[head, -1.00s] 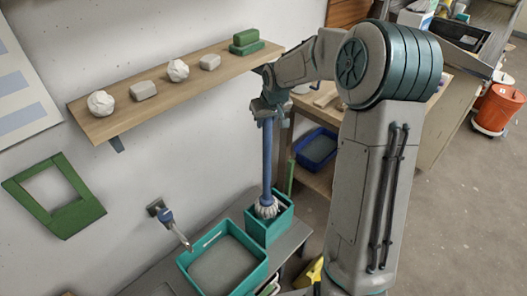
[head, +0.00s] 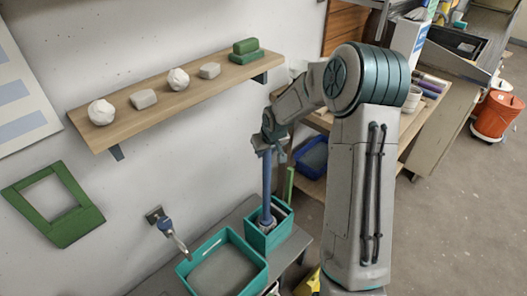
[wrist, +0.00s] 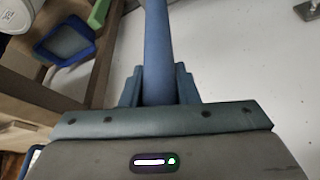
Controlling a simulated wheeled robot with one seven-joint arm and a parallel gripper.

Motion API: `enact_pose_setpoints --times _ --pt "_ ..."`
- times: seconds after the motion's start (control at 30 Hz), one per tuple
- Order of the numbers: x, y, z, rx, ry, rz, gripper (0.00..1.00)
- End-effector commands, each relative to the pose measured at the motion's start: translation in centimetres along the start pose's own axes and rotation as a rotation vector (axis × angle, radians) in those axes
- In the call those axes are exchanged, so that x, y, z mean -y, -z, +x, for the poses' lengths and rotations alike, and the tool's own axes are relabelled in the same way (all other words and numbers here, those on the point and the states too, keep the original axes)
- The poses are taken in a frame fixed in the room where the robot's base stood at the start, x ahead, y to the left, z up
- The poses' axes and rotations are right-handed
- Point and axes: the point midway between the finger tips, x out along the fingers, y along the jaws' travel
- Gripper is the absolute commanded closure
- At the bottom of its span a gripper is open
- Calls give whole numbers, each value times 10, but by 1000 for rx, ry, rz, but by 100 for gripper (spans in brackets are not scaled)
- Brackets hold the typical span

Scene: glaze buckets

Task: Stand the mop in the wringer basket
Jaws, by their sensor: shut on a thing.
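The mop has a blue handle (head: 267,175) and a pale string head (head: 268,224). It stands nearly upright with its head down inside the teal wringer basket (head: 266,243) on the grey bench. The basket walls hide the lower part of the mop head, so I cannot tell whether it touches the bottom. My gripper (head: 267,145) is shut on the upper part of the handle. In the wrist view the blue handle (wrist: 157,50) runs between the two fingers.
A teal basin (head: 222,265) stands left of the basket, below a wall tap (head: 168,228). A wooden shelf (head: 180,95) with pale lumps and green blocks is on the wall above. A blue tray (head: 312,155) sits on a wooden rack to the right. Open floor lies further right.

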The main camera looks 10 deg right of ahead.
Motion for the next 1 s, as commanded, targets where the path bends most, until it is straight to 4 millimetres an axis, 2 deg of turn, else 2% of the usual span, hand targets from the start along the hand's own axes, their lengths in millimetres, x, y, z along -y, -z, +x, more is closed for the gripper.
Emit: enact_pose_setpoints --times 0.07,0.1,0.17,0.57,0.67,1.0 --pt "0 -1 3 -2 0 0 100" --pt "0 -1 2 0 0 0 64" --pt "0 -1 2 0 0 0 51" --pt "0 1 -5 -1 -1 1 51" --pt "-2 1 -18 -3 -2 3 51" --pt "-1 1 -86 -2 -3 2 51"
